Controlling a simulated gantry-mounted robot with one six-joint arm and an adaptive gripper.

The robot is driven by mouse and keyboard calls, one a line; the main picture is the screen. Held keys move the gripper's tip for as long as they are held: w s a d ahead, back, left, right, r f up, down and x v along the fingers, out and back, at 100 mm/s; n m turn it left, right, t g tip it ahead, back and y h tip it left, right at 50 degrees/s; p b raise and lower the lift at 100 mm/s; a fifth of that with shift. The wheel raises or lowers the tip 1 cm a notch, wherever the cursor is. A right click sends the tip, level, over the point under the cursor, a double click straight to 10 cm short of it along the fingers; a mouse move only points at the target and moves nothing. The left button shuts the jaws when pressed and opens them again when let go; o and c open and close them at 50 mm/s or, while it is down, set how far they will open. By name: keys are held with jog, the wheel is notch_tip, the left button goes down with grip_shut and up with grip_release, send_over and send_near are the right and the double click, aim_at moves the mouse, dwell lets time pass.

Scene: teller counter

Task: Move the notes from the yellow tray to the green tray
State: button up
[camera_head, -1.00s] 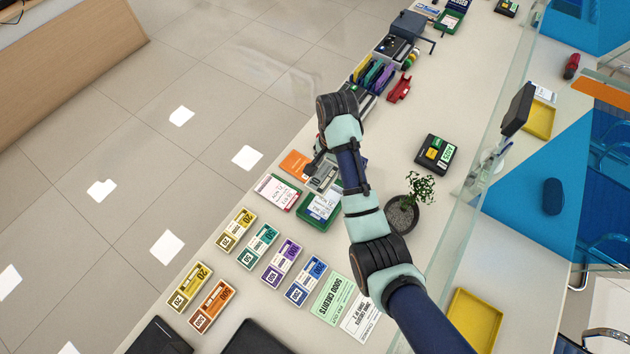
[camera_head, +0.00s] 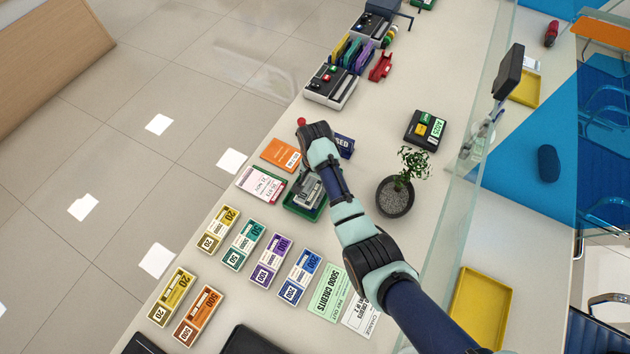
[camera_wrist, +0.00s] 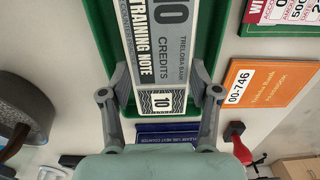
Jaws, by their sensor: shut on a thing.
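My gripper (camera_wrist: 159,80) is shut on grey notes (camera_wrist: 163,45), a bundle marked 10 credits, held across its near end. In the wrist view the notes lie lengthwise over the green tray (camera_wrist: 104,40), whose walls show on both sides. Whether they touch the tray floor I cannot tell. In the head view my gripper (camera_head: 309,180) is over the green tray (camera_head: 296,210), and the grey notes (camera_head: 307,191) show below it. A yellow tray (camera_head: 482,305) at lower right looks empty. Another yellow tray (camera_head: 526,88) stands beyond the glass.
A white-and-red card (camera_head: 262,185) and an orange passbook (camera_head: 281,154) lie left of the green tray. A blue sign (camera_head: 344,145) is behind my gripper. A potted plant (camera_head: 395,196) stands to the right. Coloured note stacks (camera_head: 242,244) lie in front. A glass screen (camera_head: 458,200) runs along the right.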

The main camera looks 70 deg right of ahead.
jog(key=shift+f, duration=0.9)
jog(key=o, duration=1.2)
jog(key=shift+r, duration=0.15)
notch_tip(320, 180, up, 12)
jog(key=p, duration=0.3)
